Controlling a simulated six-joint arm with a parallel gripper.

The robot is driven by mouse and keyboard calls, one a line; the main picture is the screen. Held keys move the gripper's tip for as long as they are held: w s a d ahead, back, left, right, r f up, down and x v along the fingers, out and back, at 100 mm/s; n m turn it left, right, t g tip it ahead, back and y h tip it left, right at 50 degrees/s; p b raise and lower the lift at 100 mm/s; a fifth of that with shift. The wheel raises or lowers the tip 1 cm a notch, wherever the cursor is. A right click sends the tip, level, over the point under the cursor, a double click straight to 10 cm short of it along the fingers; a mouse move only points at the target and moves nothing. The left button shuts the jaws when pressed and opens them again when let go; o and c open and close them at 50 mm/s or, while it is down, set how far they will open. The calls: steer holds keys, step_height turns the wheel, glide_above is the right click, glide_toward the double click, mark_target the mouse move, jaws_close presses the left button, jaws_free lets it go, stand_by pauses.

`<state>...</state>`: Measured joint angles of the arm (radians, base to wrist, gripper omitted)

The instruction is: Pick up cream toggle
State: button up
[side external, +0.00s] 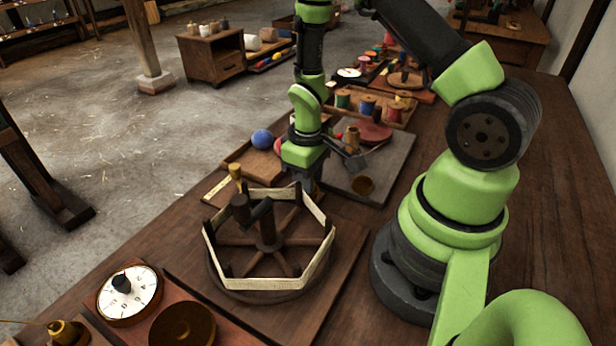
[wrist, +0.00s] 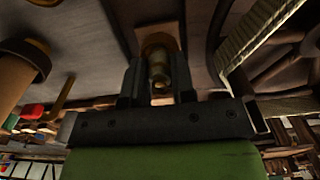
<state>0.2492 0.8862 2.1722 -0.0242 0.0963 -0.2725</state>
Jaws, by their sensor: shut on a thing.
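The cream toggle (wrist: 158,66) appears as a small, rounded tan piece between my fingers in the wrist view, dim in shadow. My gripper (wrist: 158,84) is shut on it, one dark finger on each side. In the side external view my gripper (side external: 306,180) points down just behind the wooden reel. The toggle cannot be made out there. A tan strip with a dark round part lies just beyond the toggle in the wrist view; I cannot tell if they touch.
The wooden reel (side external: 268,245), wrapped in a cream band, stands close in front. A shallow tray with a blue ball (side external: 262,139) is behind left. A grey board (side external: 372,183) lies to the right, bearing a wooden spool. A white dial (side external: 141,292) sits at front left.

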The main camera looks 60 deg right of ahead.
steer(key=shift+r, duration=3.95)
